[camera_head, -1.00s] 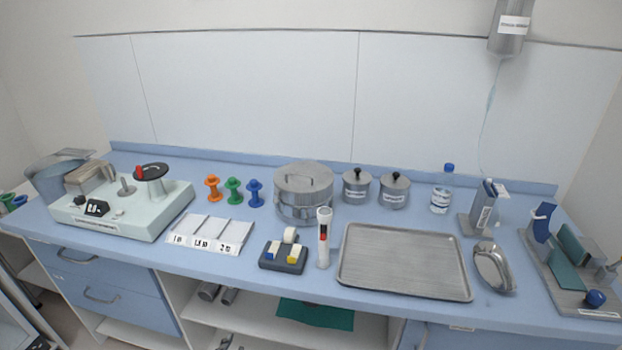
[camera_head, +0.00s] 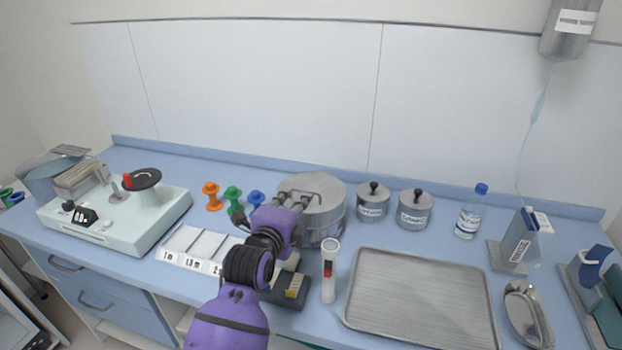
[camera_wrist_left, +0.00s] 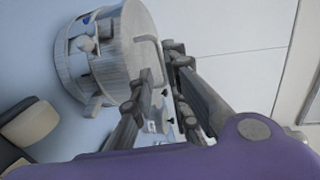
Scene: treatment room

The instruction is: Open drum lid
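The grey metal drum (camera_head: 330,222) stands on the blue counter with its round lid (camera_head: 328,187) on. My left gripper (camera_head: 300,196) reaches over the lid from the front left and hides part of it. In the left wrist view the drum (camera_wrist_left: 79,58) is at upper left, with the lid (camera_wrist_left: 118,35) facing the camera. The thin loop handle (camera_wrist_left: 153,43) shows beside the fingertips. The fingers of the left gripper (camera_wrist_left: 158,68) are apart, one on each side of the handle's end; I cannot tell whether they touch it. My right gripper is not in view.
Orange (camera_head: 212,196) and green (camera_head: 232,199) spools stand left of the drum, and two lidded jars (camera_head: 372,204) stand right. A metal tray (camera_head: 420,300) lies at front right. A dark tape holder (camera_head: 292,303) sits below my arm.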

